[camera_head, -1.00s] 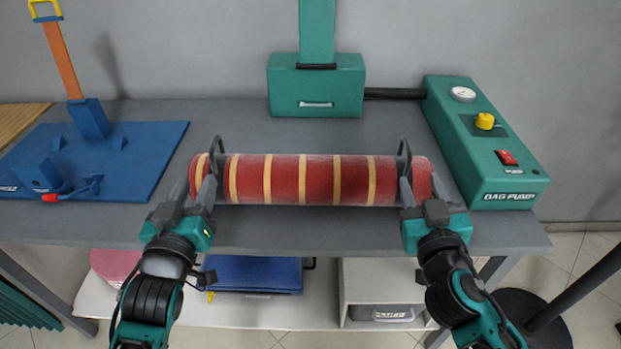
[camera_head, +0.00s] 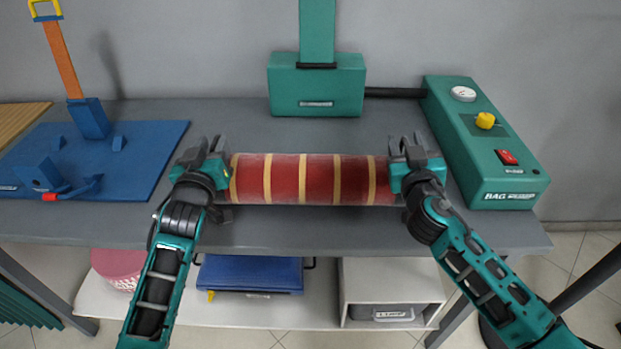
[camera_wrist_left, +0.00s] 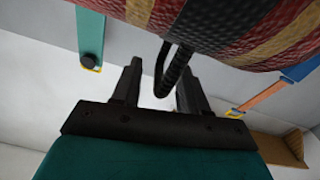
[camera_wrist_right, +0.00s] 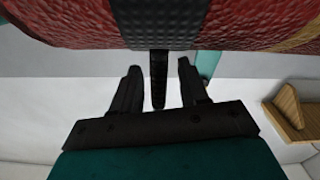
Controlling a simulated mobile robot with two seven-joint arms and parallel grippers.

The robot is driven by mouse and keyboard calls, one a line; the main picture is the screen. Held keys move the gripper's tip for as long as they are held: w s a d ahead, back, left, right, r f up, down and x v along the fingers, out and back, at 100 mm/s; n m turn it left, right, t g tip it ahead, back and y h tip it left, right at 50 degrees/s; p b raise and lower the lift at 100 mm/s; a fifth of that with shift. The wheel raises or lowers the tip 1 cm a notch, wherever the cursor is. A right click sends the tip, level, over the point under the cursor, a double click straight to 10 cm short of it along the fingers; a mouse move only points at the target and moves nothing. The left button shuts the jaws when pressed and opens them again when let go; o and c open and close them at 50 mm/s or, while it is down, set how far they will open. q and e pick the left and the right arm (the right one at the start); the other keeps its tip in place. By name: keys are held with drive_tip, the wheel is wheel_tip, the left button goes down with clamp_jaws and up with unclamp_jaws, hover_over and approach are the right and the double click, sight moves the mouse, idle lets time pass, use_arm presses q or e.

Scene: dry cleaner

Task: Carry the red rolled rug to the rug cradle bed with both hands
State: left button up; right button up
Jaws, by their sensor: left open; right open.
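The red rolled rug (camera_head: 320,180) with tan stripes lies level across the front of the grey table. Black straps with handles were around both ends; my grippers now hide them in the head view. My left gripper (camera_head: 207,146) is at the rug's left end, open. In the left wrist view a black strap handle (camera_wrist_left: 172,72) hangs between its fingers. My right gripper (camera_head: 408,148) is at the right end, open. In the right wrist view the other handle (camera_wrist_right: 158,78) stands between its fingers. I cannot make out the rug cradle bed for sure.
A blue board (camera_head: 130,150) with an orange lever (camera_head: 60,60) stands at the left. A green press-like block (camera_head: 317,86) is behind the rug. A green pump box (camera_head: 485,150) stands close on the right. The grey table (camera_head: 320,228) is bare in front of the rug.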

use_arm(q)
drive_tip(key=shift+w, duration=0.2)
use_arm(e)
drive_tip(key=shift+w, duration=0.2)
use_arm(q)
drive_tip(key=shift+c, duration=0.4)
use_arm(e)
drive_tip(key=shift+c, duration=0.4)
use_arm(q)
clamp_jaws()
use_arm(e)
clamp_jaws()
use_arm(q)
drive_tip(key=shift+d+r, duration=0.1)
drive_tip(key=shift+r, duration=0.2)
use_arm(e)
drive_tip(key=shift+d+r, duration=0.1)
drive_tip(key=shift+r, duration=0.2)
